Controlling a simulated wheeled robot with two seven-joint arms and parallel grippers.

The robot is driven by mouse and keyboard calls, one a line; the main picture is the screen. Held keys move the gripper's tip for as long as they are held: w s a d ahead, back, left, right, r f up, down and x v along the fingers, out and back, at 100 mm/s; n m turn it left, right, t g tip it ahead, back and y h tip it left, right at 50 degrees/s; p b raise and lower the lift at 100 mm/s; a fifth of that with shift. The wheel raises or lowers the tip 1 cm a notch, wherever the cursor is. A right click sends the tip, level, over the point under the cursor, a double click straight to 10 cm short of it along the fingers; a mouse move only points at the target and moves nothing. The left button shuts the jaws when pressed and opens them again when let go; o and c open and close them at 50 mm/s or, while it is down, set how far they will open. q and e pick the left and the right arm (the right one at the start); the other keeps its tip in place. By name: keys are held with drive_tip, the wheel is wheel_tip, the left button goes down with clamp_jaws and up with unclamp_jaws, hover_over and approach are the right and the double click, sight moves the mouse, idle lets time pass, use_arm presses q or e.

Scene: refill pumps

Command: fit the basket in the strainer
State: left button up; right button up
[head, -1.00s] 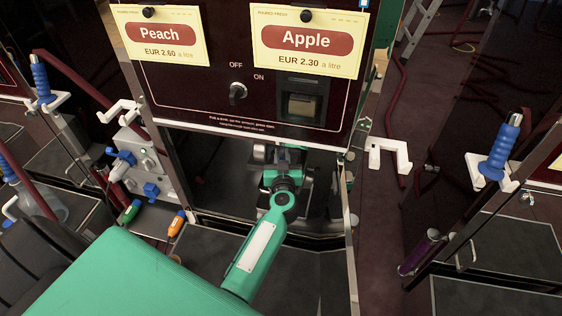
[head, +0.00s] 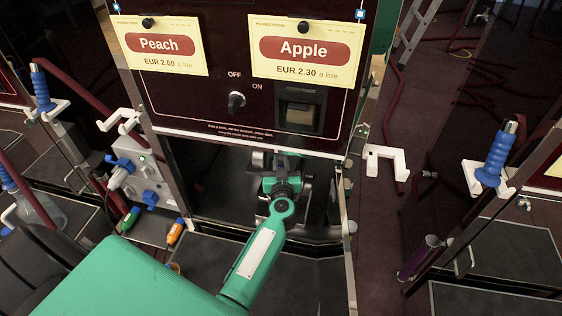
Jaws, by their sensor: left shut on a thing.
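My left arm reaches from the lower left into the dark open bay under the Peach and Apple panel. My left gripper (head: 283,166) is inside this bay, partly hidden by its own wrist and the panel's lower edge. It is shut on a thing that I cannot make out. Grey metal parts (head: 306,192) show around and behind the gripper. I cannot tell whether they belong to the strainer, and I cannot make out the basket. My right gripper is not in view.
The dispenser panel (head: 190,105) hangs just above my gripper. A grey valve box (head: 143,178) with blue fittings stands left of the bay. White brackets (head: 386,165) stick out at the sides. Blue-handled nozzles (head: 496,156) hang farther out. Dark floor shows at right.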

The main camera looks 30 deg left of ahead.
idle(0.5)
use_arm(q)
drive_tip(key=shift+f+b, duration=1.4)
drive_tip(key=shift+f, duration=1.35)
drive_tip(key=o, duration=0.8)
drive_tip(key=p+v, duration=0.2)
drive_tip(key=v, duration=1.2)
drive_tip(key=shift+a+p, duration=0.1)
drive_tip(key=shift+p, duration=0.25)
